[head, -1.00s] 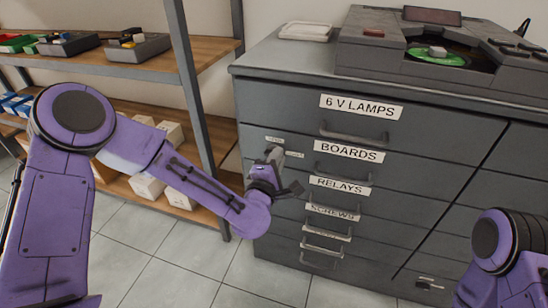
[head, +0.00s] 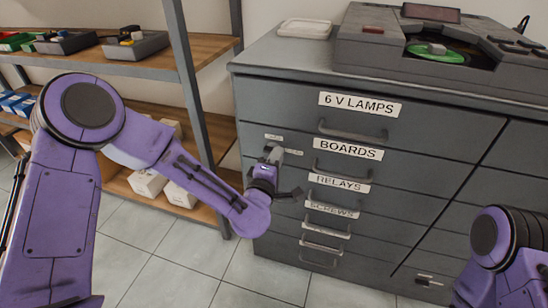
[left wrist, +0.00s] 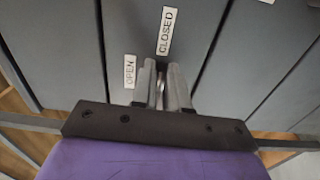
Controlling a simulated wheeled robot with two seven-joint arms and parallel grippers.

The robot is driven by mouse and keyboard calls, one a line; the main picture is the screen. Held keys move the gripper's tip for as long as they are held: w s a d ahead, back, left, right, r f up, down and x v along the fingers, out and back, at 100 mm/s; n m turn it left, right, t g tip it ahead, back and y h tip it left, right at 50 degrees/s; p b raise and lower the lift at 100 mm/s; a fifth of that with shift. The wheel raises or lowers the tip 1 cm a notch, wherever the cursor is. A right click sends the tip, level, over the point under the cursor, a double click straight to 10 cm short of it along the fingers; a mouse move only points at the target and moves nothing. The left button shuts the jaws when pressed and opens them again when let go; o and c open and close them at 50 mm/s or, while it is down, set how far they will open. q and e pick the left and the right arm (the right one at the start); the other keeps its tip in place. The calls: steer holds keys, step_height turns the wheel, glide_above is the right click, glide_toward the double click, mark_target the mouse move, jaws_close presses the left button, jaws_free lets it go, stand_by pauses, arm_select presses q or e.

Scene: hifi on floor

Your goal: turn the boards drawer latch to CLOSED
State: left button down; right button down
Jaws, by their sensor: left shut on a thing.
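The boards drawer front (head: 348,150) is grey with a bar handle and a BOARDS label, and it sits flush in the cabinet. My left gripper (head: 272,152) is at the drawer's left end. In the left wrist view, its two fingers (left wrist: 162,88) are shut on a small metal latch (left wrist: 160,93), mostly hidden between them. The CLOSED label (left wrist: 167,30) lies beyond the fingertips. The OPEN label (left wrist: 130,72) is left of the fingers. The latch's exact angle is hard to tell. Only part of my right arm shows; its gripper is out of view.
The 6 V LAMPS drawer (head: 360,105) is above, and the RELAYS drawer (head: 340,183) and others are below, with protruding handles. A shelf rack (head: 190,90) with boxes stands close on the left. A record player (head: 440,50) sits on the cabinet top. The tiled floor in front is clear.

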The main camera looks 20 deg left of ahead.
arm_select(q)
steer(key=c, duration=1.1)
jaws_free()
steer(key=shift+c, duration=0.2)
steer(key=s+b, duration=0.1)
steer(key=s, duration=0.9)
steer(key=shift+s+a, duration=0.15)
steer(key=shift+s, duration=0.15)
